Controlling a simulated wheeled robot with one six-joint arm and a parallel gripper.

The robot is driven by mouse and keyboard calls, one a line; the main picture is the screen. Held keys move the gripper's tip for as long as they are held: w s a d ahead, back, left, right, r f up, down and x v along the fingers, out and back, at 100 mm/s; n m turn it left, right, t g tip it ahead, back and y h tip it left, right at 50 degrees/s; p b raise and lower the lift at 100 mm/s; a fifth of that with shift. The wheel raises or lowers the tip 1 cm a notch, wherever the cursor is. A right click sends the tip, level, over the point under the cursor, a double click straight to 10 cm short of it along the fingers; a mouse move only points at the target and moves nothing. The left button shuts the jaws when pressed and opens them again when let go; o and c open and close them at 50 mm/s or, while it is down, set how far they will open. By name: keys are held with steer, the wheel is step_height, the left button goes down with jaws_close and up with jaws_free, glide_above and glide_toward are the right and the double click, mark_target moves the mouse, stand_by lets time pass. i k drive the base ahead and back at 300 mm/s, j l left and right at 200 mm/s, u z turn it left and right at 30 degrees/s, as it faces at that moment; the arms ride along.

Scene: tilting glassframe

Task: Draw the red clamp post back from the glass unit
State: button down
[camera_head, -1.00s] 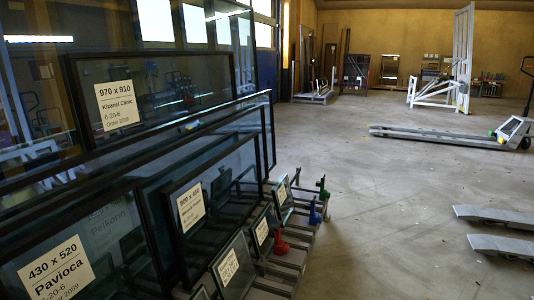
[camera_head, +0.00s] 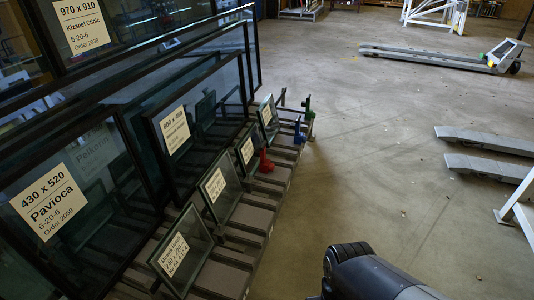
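The red clamp post (camera_head: 266,161) stands low on a slatted grey rack (camera_head: 262,212), just right of a small framed glass unit (camera_head: 246,151) with a paper label. I cannot tell whether the post touches the glass. A blue post (camera_head: 299,131) and a green post (camera_head: 309,112) stand farther back along the rack's right end. A dark, rounded link of my own arm shows at the bottom edge, right of the rack and apart from the red post. My gripper itself is not in view.
Large labelled glass panes (camera_head: 70,190) lean on the left, with smaller panes (camera_head: 180,252) in front of them.

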mark_target(262, 157)
steer(key=i+l, duration=0.2)
steer(key=i, duration=0.25)
steer(key=i+l, duration=0.25)
steer(key=i, duration=0.25)
steer(key=i+l, duration=0.2)
steer(key=i, duration=0.25)
steer(key=i+l, duration=0.25)
steer(key=i, duration=0.25)
steer(key=j+u, duration=0.05)
